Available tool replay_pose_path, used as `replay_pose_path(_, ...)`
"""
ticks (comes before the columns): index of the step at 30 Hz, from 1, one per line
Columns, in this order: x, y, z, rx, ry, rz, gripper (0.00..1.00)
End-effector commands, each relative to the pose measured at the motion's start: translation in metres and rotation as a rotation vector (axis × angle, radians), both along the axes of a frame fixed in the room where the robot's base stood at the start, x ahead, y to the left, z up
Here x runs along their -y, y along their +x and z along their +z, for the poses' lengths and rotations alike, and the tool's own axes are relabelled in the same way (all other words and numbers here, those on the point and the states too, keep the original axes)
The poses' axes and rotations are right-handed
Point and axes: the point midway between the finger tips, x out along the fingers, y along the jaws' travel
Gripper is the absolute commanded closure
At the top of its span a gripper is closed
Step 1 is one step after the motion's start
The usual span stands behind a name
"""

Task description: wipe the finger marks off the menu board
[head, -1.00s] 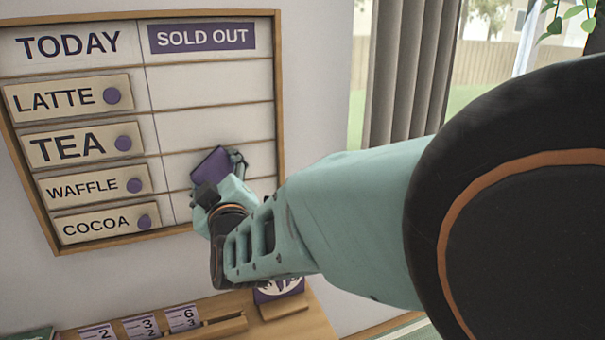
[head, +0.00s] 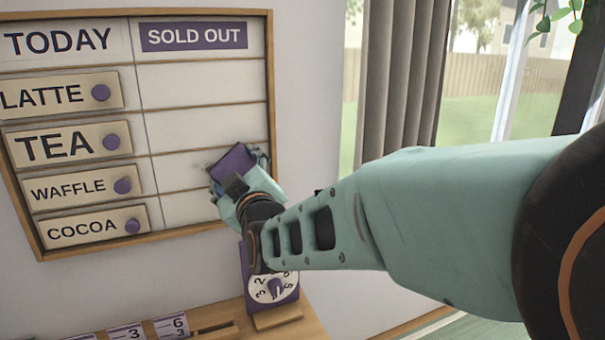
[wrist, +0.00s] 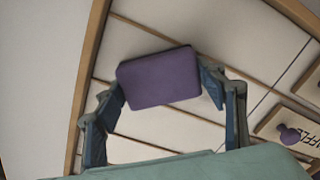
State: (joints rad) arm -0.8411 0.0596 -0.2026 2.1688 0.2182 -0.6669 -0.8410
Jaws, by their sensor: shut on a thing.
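The menu board (head: 200,115) hangs on the wall, with a TODAY column of item plates at left and a SOLD OUT column at right. My gripper (head: 236,166) is shut on a purple block-shaped eraser (head: 232,162), at the lower right of the SOLD OUT column. The eraser (wrist: 158,78) sits between both fingers in the wrist view, in front of the board's white rows. I cannot tell whether it touches the surface. A faint grey smudge shows on the white row left of the eraser; the part behind the eraser and gripper is hidden.
The item plates LATTE (head: 60,95), TEA (head: 70,143), WAFFLE (head: 80,186) and COCOA (head: 95,226) have purple knobs. Below, a wooden ledge (head: 235,320) holds number cards (head: 172,325) and a purple dial stand (head: 272,285). A grey curtain (head: 402,75) hangs at the right.

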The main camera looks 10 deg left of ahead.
Motion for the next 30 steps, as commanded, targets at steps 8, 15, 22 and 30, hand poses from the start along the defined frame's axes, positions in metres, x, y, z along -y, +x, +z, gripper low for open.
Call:
replay_pose_path(8, 0.021, 0.011, -0.002, 0.0, 0.001, -0.004, 0.55)
replay_pose_path(15, 0.021, 0.012, 0.0, 0.003, 0.003, -0.001, 0.55)
replay_pose_path(22, 0.007, 0.003, 0.003, 0.003, 0.003, 0.003, 0.55)
replay_pose_path(30, -0.01, -0.007, 0.002, 0.002, 0.001, 0.0, 0.55)
